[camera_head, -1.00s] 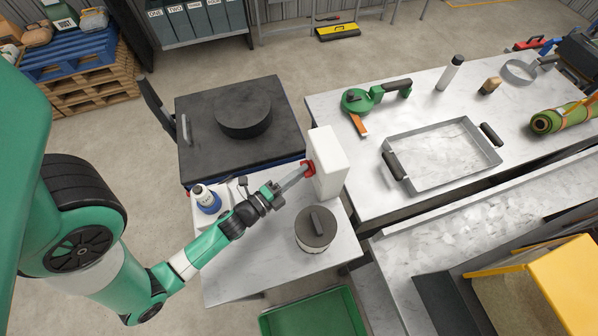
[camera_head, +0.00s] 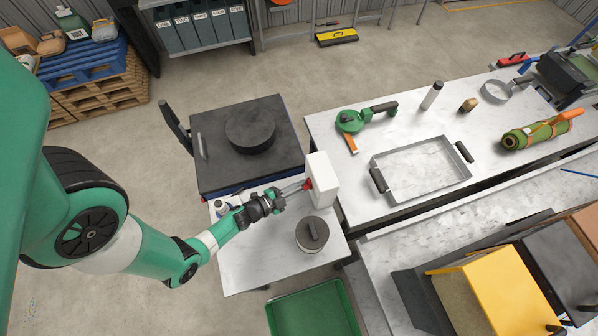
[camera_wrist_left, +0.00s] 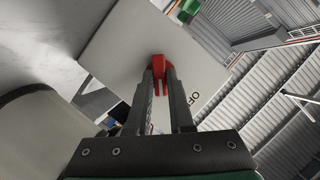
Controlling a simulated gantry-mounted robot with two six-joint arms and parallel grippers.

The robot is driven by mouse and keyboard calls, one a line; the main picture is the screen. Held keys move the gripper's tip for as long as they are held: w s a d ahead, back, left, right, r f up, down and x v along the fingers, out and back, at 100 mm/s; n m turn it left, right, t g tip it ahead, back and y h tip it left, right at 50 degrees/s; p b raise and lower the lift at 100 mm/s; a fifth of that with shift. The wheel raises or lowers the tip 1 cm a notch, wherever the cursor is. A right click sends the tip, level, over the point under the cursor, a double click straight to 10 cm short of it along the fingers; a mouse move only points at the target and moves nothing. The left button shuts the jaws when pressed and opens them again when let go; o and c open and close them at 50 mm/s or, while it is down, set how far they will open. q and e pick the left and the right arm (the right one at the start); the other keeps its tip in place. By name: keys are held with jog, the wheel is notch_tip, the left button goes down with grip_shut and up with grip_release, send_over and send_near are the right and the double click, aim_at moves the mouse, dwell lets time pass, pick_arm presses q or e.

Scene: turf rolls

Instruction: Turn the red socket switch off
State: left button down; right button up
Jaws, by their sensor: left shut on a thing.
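The red socket switch (camera_wrist_left: 158,68) sits on the face of a white box (camera_wrist_left: 130,45), with part of the lettering "OF" beside it in the left wrist view. The white box (camera_head: 324,182) stands upright on the small marble table in the head view, and the red switch (camera_head: 308,184) shows on its left side. My left gripper (camera_head: 300,187) reaches to the switch. In the left wrist view its two fingers (camera_wrist_left: 160,75) are shut on the red switch, whose prongs show between them. My right gripper is not in view.
A round lidded pot (camera_head: 312,235) stands on the small table (camera_head: 250,262) near the box. A dark cart (camera_head: 215,160) with a black disc is behind. A metal tray (camera_head: 420,170) lies on the larger table to the right. A green bin (camera_head: 312,310) is below.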

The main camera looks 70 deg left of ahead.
pick_arm(q)
jog(key=shift+a+r+n+g+h+p, duration=0.1)
jog(key=shift+a+n+g+h+p, duration=0.1)
jog(key=shift+n+h+p, duration=1.15)
jog(key=shift+a+n+g+h+p, duration=0.15)
jog(key=shift+n+h+p, duration=0.75)
jog(key=shift+n, duration=0.85)
jog(key=c, duration=0.8)
grip_release()
